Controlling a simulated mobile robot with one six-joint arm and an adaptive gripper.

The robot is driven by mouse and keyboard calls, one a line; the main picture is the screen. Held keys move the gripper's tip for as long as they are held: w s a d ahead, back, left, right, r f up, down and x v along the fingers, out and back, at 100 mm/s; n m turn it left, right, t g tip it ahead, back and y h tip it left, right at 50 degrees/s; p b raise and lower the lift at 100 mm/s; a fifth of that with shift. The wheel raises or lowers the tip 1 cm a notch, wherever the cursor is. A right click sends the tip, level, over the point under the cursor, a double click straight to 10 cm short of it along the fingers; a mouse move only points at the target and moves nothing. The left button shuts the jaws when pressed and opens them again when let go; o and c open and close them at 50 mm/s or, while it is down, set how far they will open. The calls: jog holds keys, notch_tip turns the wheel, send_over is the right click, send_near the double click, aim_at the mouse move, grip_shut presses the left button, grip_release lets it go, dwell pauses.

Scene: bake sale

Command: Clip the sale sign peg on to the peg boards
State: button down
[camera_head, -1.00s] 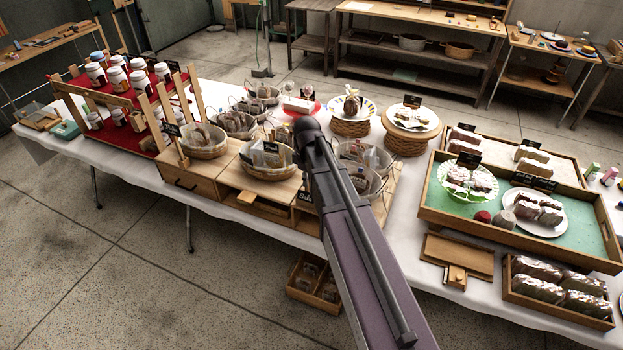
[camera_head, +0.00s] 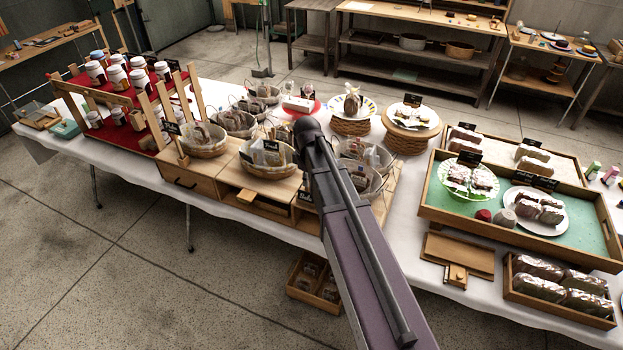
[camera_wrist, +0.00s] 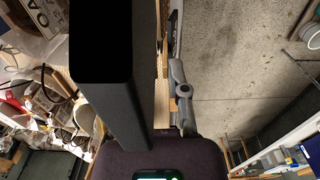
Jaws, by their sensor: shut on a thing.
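A small dark sign with pale lettering (camera_head: 306,196) shows just left of my arm, against the front of the wooden drawer unit (camera_head: 203,187). I take it for the sale sign; its peg is hidden behind my arm in the head view. My gripper is hidden there too. In the wrist view, grey jointed parts of my gripper (camera_wrist: 180,94) show beside a dark bar, and a narrow wooden strip (camera_wrist: 162,98) lies next to them. My gripper is shut on the sign's peg, though the contact is not clear. I cannot make out which wooden parts are the peg boards.
Wire baskets with bagged goods, including a front basket (camera_head: 267,165), stand on the drawer unit. A red stepped rack (camera_head: 125,137) of jars is at left. A green-lined tray (camera_head: 590,232) is at right. A wooden crate (camera_head: 314,283) sits below the table edge.

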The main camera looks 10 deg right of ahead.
jog(key=shift+s+a+f+b, duration=0.1)
jog(key=shift+s+f+b, duration=0.2)
jog(key=shift+f+b, duration=0.7)
jog(key=shift+w+f, duration=0.55)
jog(key=shift+w, duration=0.15)
jog(key=shift+s+r+b, duration=0.2)
jog(key=shift+s+b, duration=0.1)
jog(key=shift+s, duration=0.05)
jog(key=shift+w+f, duration=0.1)
jog(key=shift+w, duration=0.05)
jog(key=shift+r, duration=0.2)
jog(key=c, duration=1.1)
grip_release()
jog(key=o, duration=0.4)
dwell(0.5)
